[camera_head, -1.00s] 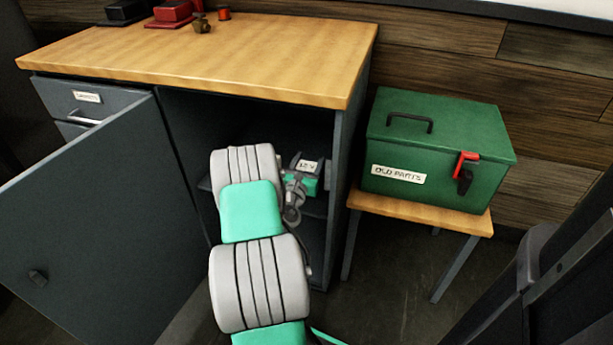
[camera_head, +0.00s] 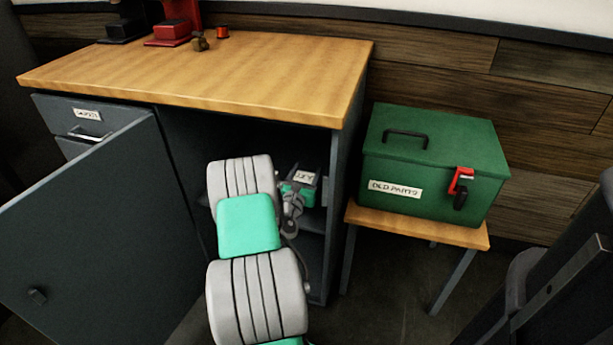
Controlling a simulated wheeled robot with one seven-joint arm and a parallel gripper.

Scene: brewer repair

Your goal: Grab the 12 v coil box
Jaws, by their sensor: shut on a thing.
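The coil box (camera_head: 304,177) is a small box with a white label, inside the open cabinet below the desk. The label's text is too small to read surely. My gripper (camera_head: 305,180) is shut on the box, with dark fingers on either side of it. The grey and teal links of my arm reach into the cabinet and hide part of its inside. The gap between the box and the shelf cannot be told.
The cabinet door (camera_head: 95,235) stands open at the left. The cabinet's right wall (camera_head: 338,200) is close to my gripper. A green "OLD PARTS" box (camera_head: 435,160) sits on a small wooden stool (camera_head: 415,224). The desktop (camera_head: 210,75) is mostly clear in front.

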